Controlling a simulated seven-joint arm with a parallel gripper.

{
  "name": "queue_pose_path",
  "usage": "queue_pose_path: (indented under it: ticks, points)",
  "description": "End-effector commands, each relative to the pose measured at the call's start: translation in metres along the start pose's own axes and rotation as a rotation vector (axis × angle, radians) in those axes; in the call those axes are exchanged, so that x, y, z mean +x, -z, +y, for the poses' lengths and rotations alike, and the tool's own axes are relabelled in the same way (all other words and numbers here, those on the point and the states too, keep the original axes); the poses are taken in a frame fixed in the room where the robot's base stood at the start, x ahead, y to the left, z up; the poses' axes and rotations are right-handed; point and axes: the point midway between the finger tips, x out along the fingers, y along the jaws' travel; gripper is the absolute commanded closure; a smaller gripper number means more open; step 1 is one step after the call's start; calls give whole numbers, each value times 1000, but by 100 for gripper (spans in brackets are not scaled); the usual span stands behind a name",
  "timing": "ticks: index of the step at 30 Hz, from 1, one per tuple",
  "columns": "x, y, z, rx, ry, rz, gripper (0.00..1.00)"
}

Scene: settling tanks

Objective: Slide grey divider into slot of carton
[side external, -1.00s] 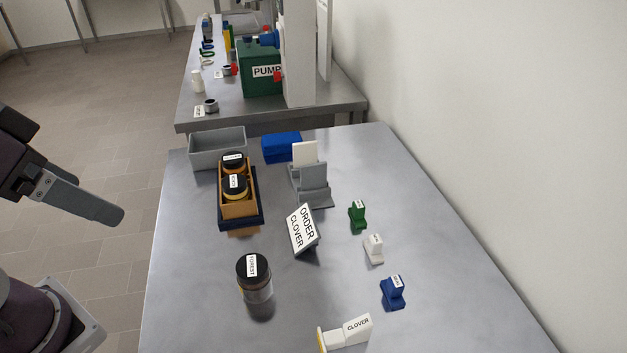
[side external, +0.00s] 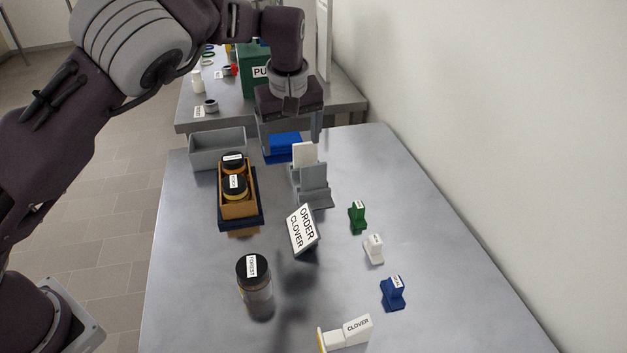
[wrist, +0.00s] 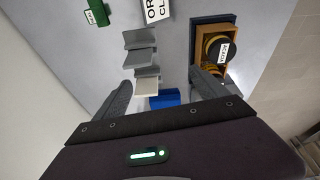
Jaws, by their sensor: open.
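The grey divider (side external: 314,176) stands upright in a grey rack (side external: 320,203), in front of a white divider (side external: 303,153). In the wrist view the white divider (wrist: 147,87) is the panel nearest my fingers. The carton (side external: 240,209) is an open orange-brown box on a dark blue tray (side external: 259,216), left of the rack. Two dark-lidded jars stand in line inside it; its slot cannot be made out. My gripper (side external: 291,140) is open and empty, pointing down above and behind the rack. Its two fingers also show apart in the wrist view (wrist: 160,85).
A grey bin (side external: 218,150) and a blue block (side external: 280,148) stand at the back. An order sign (side external: 302,229) reading CLOVER, a loose jar (side external: 255,280) and a CLOVER piece (side external: 345,332) are in front. Small green, white and blue pieces (side external: 393,293) line the right.

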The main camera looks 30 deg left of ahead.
Motion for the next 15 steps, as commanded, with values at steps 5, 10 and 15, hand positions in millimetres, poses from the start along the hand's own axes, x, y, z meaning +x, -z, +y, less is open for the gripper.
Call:
queue_pose_path:
  ticks: [5,10,15]
  points:
    - [36,-21,40,55,41,127,17]
    - [56,-21,44,60,46,141,17]
    - [87,-15,47,60,49,141,17]
